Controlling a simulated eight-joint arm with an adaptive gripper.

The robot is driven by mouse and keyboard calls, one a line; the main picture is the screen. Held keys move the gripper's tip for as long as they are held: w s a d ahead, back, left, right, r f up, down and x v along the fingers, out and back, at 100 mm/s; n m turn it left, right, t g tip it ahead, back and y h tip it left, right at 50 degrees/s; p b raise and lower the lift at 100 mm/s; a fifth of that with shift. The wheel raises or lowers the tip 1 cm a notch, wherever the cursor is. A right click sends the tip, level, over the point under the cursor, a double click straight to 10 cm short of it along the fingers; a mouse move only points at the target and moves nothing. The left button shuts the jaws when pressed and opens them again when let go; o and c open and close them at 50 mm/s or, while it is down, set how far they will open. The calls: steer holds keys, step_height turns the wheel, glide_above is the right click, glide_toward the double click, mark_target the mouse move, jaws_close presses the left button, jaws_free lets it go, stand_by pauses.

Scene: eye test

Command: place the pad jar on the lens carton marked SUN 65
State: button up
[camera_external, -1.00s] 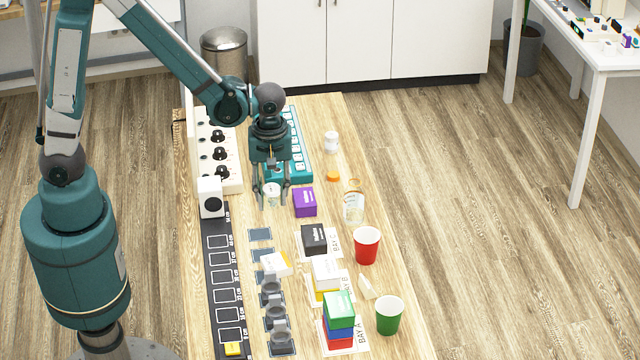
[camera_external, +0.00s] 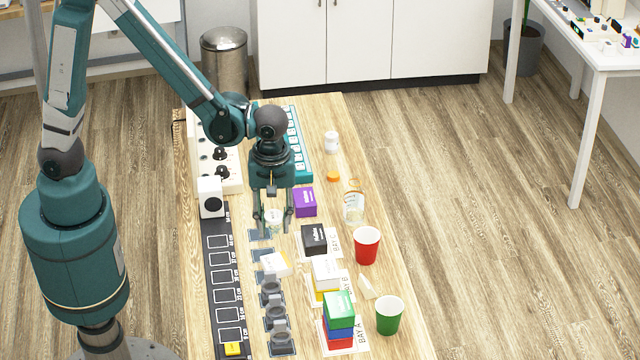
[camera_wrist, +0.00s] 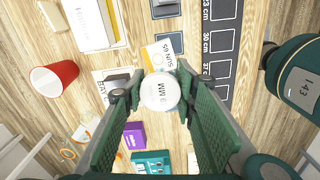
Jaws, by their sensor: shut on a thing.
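My gripper (camera_external: 273,224) is shut on the pad jar (camera_external: 274,216), a small pale round jar, and holds it upright over the table. In the wrist view the jar's white lid (camera_wrist: 160,91) sits between the two green fingers, with dark lettering. The lens carton marked SUN 65 (camera_external: 276,263) is white with a yellow-orange part and lies turned at an angle on the table. It is nearer the camera than the jar in the outside view. In the wrist view the carton (camera_wrist: 167,51) shows just beyond the jar, which hides part of it.
A black carton (camera_external: 314,239), a white carton (camera_external: 325,271) on yellow and a green-topped stack (camera_external: 339,310) stand right of the carton. Grey lens holders (camera_external: 271,289) stand in front. A purple box (camera_external: 305,202), red cup (camera_external: 367,245) and green cup (camera_external: 389,315) are nearby.

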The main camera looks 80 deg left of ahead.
steer(key=b, duration=0.1)
glide_above(276, 262)
steer(key=shift+f, duration=2.95)
steer(key=shift+f+b, duration=0.4)
steer(key=shift+f, duration=1.7)
steer(key=shift+f, duration=0.15)
steer(key=o, duration=0.9)
steer(key=shift+r, duration=0.2)
steer(key=shift+w+r+p, duration=0.1)
steer(key=shift+r+p, duration=0.9)
steer(key=shift+r, duration=5)
